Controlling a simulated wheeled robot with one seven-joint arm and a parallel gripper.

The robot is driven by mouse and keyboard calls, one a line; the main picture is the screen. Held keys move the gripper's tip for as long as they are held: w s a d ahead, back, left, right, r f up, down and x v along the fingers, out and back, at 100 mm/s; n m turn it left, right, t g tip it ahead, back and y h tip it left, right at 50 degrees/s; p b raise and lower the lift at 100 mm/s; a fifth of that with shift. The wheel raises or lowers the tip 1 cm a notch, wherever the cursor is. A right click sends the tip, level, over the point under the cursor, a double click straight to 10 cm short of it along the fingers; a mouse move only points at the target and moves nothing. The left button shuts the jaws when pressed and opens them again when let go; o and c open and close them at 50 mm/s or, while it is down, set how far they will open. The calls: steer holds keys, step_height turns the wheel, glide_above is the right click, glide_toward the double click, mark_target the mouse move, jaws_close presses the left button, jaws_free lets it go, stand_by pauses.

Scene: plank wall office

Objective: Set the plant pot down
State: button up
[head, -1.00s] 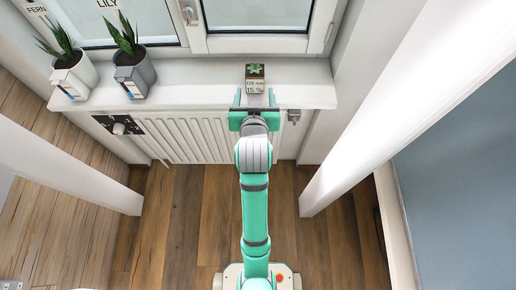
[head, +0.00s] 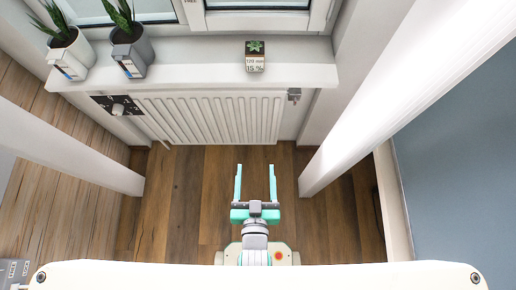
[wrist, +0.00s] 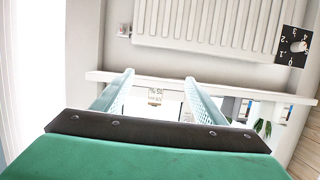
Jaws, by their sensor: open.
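The plant pot (head: 255,57) is a small square pot with a green succulent and a printed label on its front. It stands upright on the right part of the white windowsill (head: 205,64). In the wrist view the pot (wrist: 155,96) shows small, between and beyond my fingers. My gripper (head: 255,182) is open and empty, well back from the sill and low in front of the radiator. Its two teal fingers are spread apart and touch nothing.
Two larger potted plants, one white (head: 72,55) and one grey (head: 130,50), stand at the sill's left. A white radiator (head: 210,115) with a dial panel (head: 118,106) is below. White posts rise at left (head: 70,150) and right (head: 370,105). The wooden floor between is clear.

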steer(key=v, duration=1)
steer(key=shift+s+d+t, duration=0.25)
steer(key=shift+d+t, duration=0.05)
steer(key=shift+d, duration=0.05)
steer(key=shift+f, duration=0.15)
stand_by(0.7)
